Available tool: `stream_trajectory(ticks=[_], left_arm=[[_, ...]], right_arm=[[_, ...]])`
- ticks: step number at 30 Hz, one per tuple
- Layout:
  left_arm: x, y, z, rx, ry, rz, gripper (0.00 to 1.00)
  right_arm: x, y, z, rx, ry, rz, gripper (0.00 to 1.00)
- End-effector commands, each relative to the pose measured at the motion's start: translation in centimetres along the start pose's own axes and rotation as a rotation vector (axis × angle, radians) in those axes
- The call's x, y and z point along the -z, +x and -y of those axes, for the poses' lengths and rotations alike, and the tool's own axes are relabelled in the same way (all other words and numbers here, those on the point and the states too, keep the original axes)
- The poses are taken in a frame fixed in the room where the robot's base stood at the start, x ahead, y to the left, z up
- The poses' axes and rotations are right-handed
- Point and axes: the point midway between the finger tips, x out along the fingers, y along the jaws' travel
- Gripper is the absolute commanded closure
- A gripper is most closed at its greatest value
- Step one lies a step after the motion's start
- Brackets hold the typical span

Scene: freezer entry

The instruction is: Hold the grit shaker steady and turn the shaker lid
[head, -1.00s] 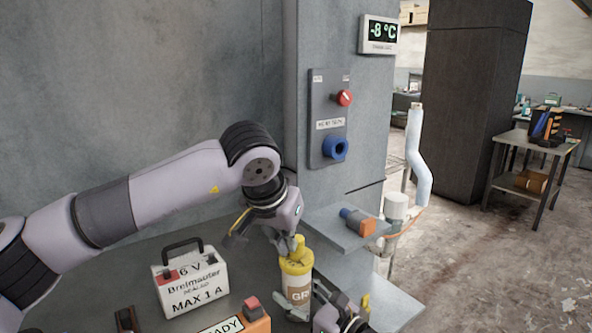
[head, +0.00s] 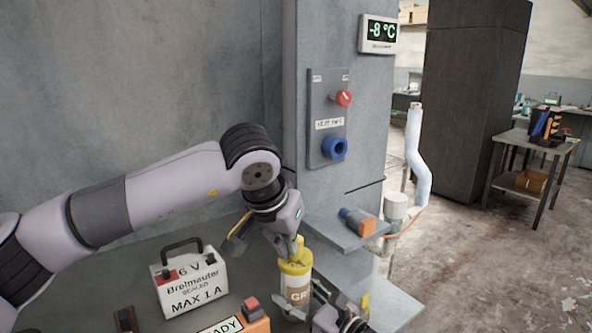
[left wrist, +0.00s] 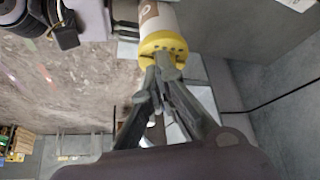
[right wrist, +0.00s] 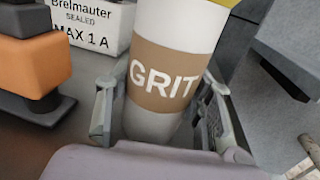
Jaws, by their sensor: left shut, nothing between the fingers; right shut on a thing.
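The grit shaker (head: 297,291) stands upright on the bench, a white bottle with a brown GRIT label and a yellow lid (head: 291,268). In the right wrist view my right gripper (right wrist: 160,105) has one finger on each side of the shaker (right wrist: 165,75) and is shut on it. My left gripper (head: 297,247) points down at the lid from above. In the left wrist view its fingertips (left wrist: 165,62) are together, with nothing between them, right at the holed lid face (left wrist: 160,44). I cannot tell whether they touch it.
A white 6 V battery box (head: 190,280) and an orange block with a red button (head: 245,322) stand left of the shaker. A small shelf (head: 335,230) with a grey-orange tool (head: 357,221) is at right. A wall panel (head: 328,120) rises behind.

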Motion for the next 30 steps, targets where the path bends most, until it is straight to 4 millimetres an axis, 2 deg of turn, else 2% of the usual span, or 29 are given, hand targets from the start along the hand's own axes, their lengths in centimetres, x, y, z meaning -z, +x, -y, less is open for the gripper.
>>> stream_trajectory(ticks=[15,28,29,30], left_arm=[[2.7,-4.9,0.1,0.002,-0.003,-0.003,1.0],[2.9,-5.4,0.1,0.002,-0.002,-0.002,1.0],[2.9,-5.4,0.1,0.002,-0.002,-0.002,1.0],[2.9,-5.4,0.1,0.002,-0.002,-0.002,1.0]], right_arm=[[0.0,0.0,0.1,0.002,0.004,0.0,1.0],[0.0,0.0,0.2,0.003,0.003,0.0,1.0],[0.0,0.0,0.2,0.003,0.003,0.0,0.52],[0.0,0.0,0.2,0.003,0.003,0.0,0.49]])
